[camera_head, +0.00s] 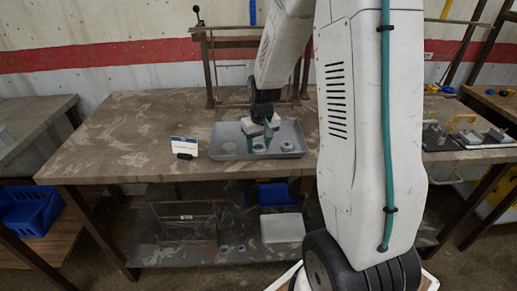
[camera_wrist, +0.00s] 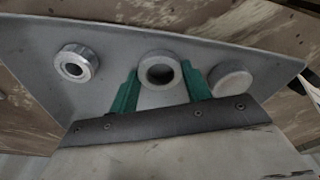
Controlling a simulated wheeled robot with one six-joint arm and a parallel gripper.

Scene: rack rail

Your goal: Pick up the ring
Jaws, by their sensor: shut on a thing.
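A plain grey ring (camera_wrist: 160,59) with an open round hole sits between the green fingers of my gripper (camera_wrist: 162,86) in the wrist view. The fingers are shut on its sides. In the head view my gripper (camera_head: 259,145) points down into a shallow grey tray (camera_head: 250,157) on the workbench, and the held ring is mostly hidden there. I cannot tell whether the ring is clear of the tray floor. The wrist view also shows a ridged nut-like piece (camera_wrist: 76,63) on the left and a solid round disc (camera_wrist: 231,80) on the right, both in the tray.
The workbench (camera_head: 120,140) has free room left of the tray. A small white card (camera_head: 184,146) with a black object (camera_head: 184,156) stands beside the tray. A metal frame (camera_head: 208,75) rises behind it. Other fixtures (camera_head: 465,132) stand on the right.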

